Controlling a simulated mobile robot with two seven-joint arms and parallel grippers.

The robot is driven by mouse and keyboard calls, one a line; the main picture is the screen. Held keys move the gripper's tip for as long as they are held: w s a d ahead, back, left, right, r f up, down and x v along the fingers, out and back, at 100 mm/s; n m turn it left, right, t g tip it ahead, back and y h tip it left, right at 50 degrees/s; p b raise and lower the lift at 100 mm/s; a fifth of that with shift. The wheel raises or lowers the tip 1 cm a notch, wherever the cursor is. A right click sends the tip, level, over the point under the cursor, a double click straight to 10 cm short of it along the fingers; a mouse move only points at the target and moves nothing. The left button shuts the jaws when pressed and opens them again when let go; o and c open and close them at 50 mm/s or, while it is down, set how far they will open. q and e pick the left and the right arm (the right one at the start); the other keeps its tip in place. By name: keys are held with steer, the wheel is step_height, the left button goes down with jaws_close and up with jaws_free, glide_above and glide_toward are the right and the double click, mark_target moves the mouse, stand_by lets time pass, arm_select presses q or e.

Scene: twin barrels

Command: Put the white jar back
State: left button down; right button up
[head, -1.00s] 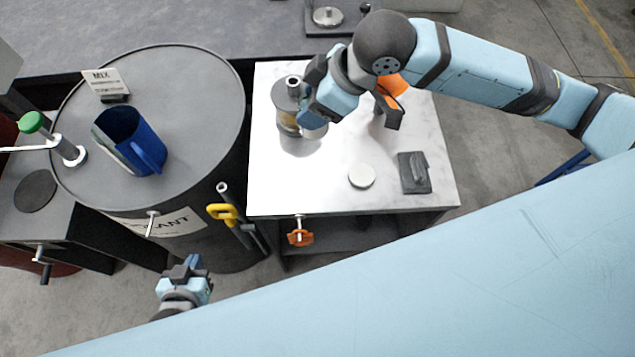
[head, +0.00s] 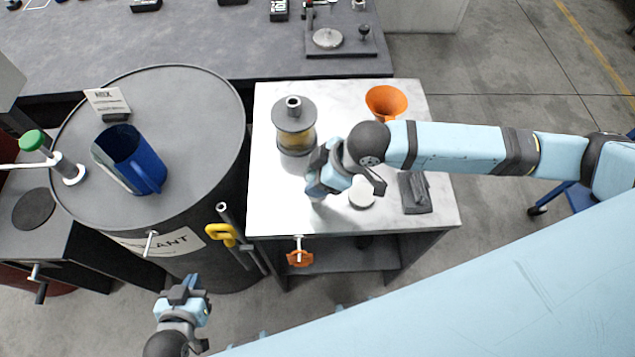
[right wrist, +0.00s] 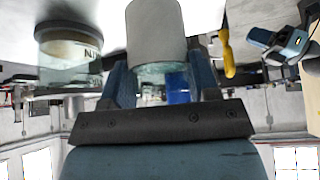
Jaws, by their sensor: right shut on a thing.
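The white jar (right wrist: 156,32) shows in the right wrist view as a white cylinder with a clear greenish glass end, between the two fingers of my right gripper (right wrist: 164,78). That gripper is shut on it. In the head view my right gripper (head: 318,182) is over the front middle of the white table (head: 272,205), and it hides most of the jar. Whether the jar touches the tabletop cannot be told. My left gripper (head: 186,285) is low at the left, apart from everything, in front of the coolant barrel; its finger gap is unclear.
A grey-lidded vessel with amber contents (head: 296,135) stands behind the right gripper. A white disc (head: 361,194), a dark block (head: 415,193) and an orange funnel (head: 386,102) are to the right. A blue jug (head: 140,160) stands on the barrel (head: 205,120).

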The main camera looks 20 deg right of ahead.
steer(key=shift+f, duration=1.9)
steer(key=o, duration=1)
steer(key=shift+f, duration=0.15)
steer(key=shift+o, duration=0.2)
steer(key=shift+r, duration=0.2)
steer(key=v, duration=1.2)
